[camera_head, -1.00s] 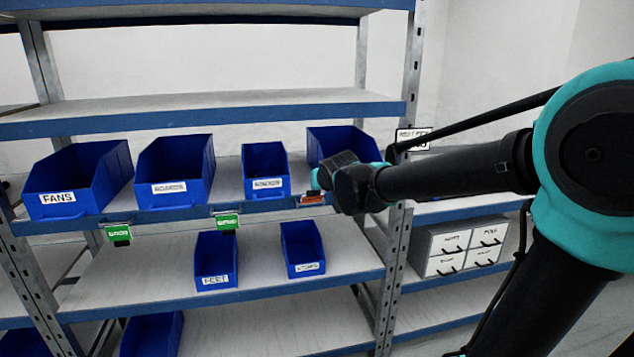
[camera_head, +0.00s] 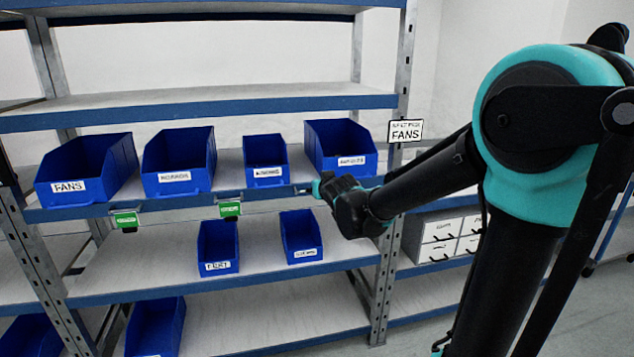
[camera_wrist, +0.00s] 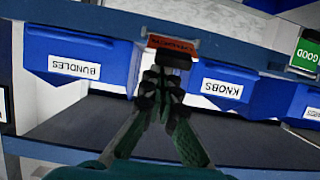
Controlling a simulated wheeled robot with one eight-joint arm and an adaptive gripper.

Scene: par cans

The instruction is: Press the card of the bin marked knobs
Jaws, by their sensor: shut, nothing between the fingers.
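The blue bin labelled KNOBS (camera_wrist: 222,85) shows at the right of the wrist view. In the head view it appears to be the third bin (camera_head: 265,165) from the left on the middle shelf; its label is blurred there. A red-orange card (camera_wrist: 172,44) hangs at the shelf edge between the KNOBS bin and the BUNDLES bin (camera_wrist: 75,62). Its text is unreadable. My gripper (camera_wrist: 166,82) is shut and empty, its tips right at this card; whether they touch it I cannot tell. In the head view my gripper (camera_head: 322,187) is at the shelf edge, and the card is largely hidden.
The FANS bin (camera_head: 88,170) and another bin (camera_head: 180,160) stand further left. Two green cards (camera_head: 126,220) (camera_head: 230,209) hang on the shelf edge. A white sign reading FANS (camera_head: 405,130) is on the right post. Two small bins (camera_head: 218,247) (camera_head: 301,237) stand below.

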